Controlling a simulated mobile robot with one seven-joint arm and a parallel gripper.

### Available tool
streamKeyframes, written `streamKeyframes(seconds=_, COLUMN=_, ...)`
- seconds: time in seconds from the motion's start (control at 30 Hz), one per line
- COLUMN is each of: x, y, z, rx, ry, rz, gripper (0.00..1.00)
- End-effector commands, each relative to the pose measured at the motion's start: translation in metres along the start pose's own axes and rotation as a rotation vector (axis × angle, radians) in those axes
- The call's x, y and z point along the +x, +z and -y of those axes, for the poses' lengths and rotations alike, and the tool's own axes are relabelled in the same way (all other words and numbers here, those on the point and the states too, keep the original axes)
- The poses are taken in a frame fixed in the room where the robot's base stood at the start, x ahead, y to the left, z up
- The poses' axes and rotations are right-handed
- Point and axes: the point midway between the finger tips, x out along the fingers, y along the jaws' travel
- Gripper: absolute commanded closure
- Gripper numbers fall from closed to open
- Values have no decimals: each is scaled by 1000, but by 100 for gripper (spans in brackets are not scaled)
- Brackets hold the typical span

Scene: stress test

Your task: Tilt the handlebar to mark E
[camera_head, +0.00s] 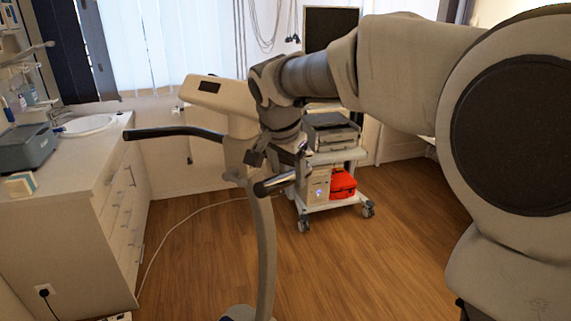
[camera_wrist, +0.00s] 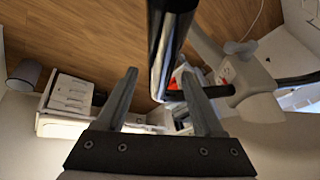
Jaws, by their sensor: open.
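The handlebar belongs to a cream-coloured exercise machine with a post. Its left black grip (camera_head: 172,132) sticks out to the left in the head view, and its right grip (camera_head: 272,186) points towards the right, below my gripper (camera_head: 270,158). In the wrist view, my gripper (camera_wrist: 160,76) has its two fingers apart and nothing clamped. A dark, shiny bar of the handlebar (camera_wrist: 172,42) comes down from the top edge and ends in the picture between the fingertips. Whether it touches them, I cannot tell. I cannot make out mark E in either view.
A white counter with drawers (camera_head: 122,195) and a sink (camera_head: 88,125) stands at the left. A wheeled cart (camera_head: 345,155) with a red bag (camera_head: 342,184) stands behind the machine. A cable (camera_head: 165,238) lies on the wooden floor, which is otherwise open in front.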

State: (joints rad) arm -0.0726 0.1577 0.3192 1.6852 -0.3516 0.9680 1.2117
Motion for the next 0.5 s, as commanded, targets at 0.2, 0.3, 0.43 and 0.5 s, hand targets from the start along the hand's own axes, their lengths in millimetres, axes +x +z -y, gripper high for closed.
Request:
streamKeyframes(seconds=0.2, x=25, y=0, z=0, rx=1, ry=1, rz=0, gripper=31)
streamKeyframes(seconds=0.3, x=28, y=0, z=0, rx=1, ry=0, rz=0, gripper=31)
streamKeyframes(seconds=0.43, x=29, y=0, z=0, rx=1, ry=-1, rz=-1, gripper=31)
streamKeyframes(seconds=0.5, x=29, y=0, z=0, rx=1, ry=-1, rz=-1, gripper=31)
